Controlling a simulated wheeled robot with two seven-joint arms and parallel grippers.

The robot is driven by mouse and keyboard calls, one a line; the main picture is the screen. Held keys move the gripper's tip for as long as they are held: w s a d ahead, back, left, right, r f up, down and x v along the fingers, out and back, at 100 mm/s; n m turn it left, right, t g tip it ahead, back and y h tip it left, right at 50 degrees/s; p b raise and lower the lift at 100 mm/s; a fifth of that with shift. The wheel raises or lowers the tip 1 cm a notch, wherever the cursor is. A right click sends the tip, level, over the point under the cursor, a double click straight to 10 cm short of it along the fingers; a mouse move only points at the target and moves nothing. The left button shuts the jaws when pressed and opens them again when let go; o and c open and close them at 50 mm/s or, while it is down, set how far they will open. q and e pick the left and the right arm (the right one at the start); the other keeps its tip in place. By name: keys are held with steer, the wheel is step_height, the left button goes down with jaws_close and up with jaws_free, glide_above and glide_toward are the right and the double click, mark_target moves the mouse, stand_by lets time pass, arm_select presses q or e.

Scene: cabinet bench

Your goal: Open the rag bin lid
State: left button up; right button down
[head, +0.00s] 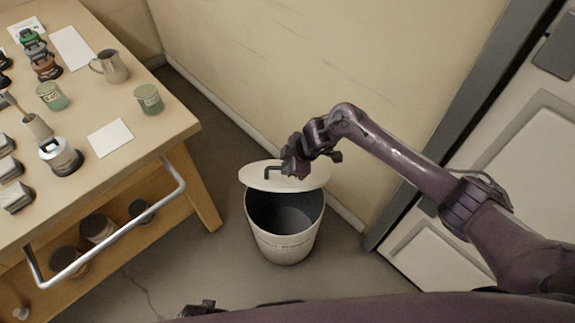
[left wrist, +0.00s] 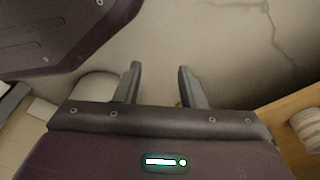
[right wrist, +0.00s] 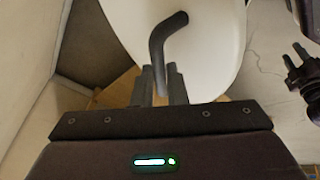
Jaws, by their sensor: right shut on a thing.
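The rag bin (head: 285,246) is a white, round bin standing on the floor, with its dark inside showing from above. Its white lid (head: 258,180) is raised off the front of the rim and sits over the back part of the opening. My right gripper (head: 287,170) is shut on the dark bent lid handle (head: 272,172). In the right wrist view, the handle (right wrist: 168,45) runs up from between the fingers (right wrist: 160,88) in front of the white lid (right wrist: 205,35). My left gripper (left wrist: 157,85) is open and empty above the floor.
A wooden bench (head: 120,163) with a metal rail (head: 105,232) stands to the left, bearing cans, a metal jug (head: 110,67) and papers. A wall is behind the bin. A pale cabinet door (head: 500,170) stands to the right. Floor in front of the bin is clear.

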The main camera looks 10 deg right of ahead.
steer(key=shift+w+d+f, duration=0.15)
steer(key=shift+d+f, duration=0.1)
steer(key=shift+d, duration=0.1)
steer(key=c, duration=1.8)
jaws_free()
steer(key=o, duration=0.3)
steer(key=shift+w+a+f, duration=0.1)
steer(key=shift+w+f, duration=0.15)
arm_select(q)
steer(key=shift+w, duration=0.2)
arm_select(e)
steer(key=shift+o, duration=0.2)
steer(key=shift+s+r, duration=0.1)
steer(key=shift+r, duration=0.1)
steer(key=shift+a, duration=0.1)
